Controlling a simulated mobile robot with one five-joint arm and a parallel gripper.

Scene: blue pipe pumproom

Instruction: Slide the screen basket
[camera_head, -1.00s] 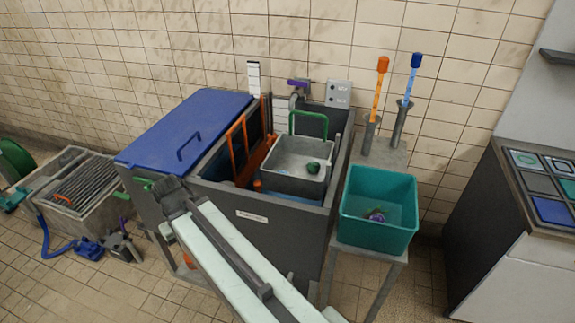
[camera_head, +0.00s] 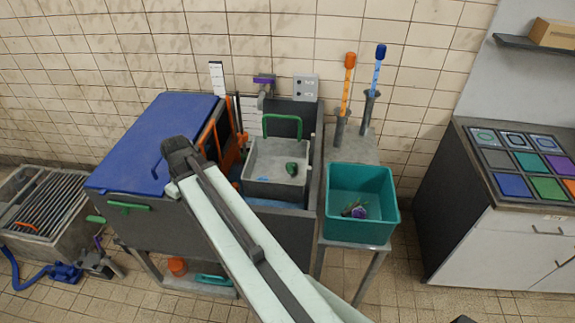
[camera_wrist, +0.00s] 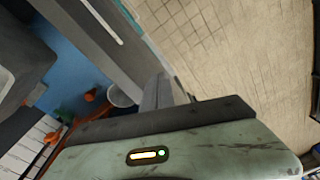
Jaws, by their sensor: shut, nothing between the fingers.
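A grey basket (camera_head: 262,187) with a green hoop handle (camera_head: 282,118) sits inside the grey tank, right of an orange-framed screen (camera_head: 222,140). A small dark green item (camera_head: 291,169) lies in the basket. In the wrist view my gripper (camera_wrist: 160,90) is shut and empty, near the tank's grey rim (camera_wrist: 100,40). Blue water (camera_wrist: 62,65) and orange parts (camera_wrist: 88,108) show left of it. No contact with the basket is visible.
A blue lid (camera_head: 150,140) covers the tank's left part. A teal bin (camera_head: 345,228) stands on a side table to the right, below an orange and a blue handled tool. A cabinet (camera_head: 490,235) stands far right. A slatted grey box (camera_head: 45,205) is at left.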

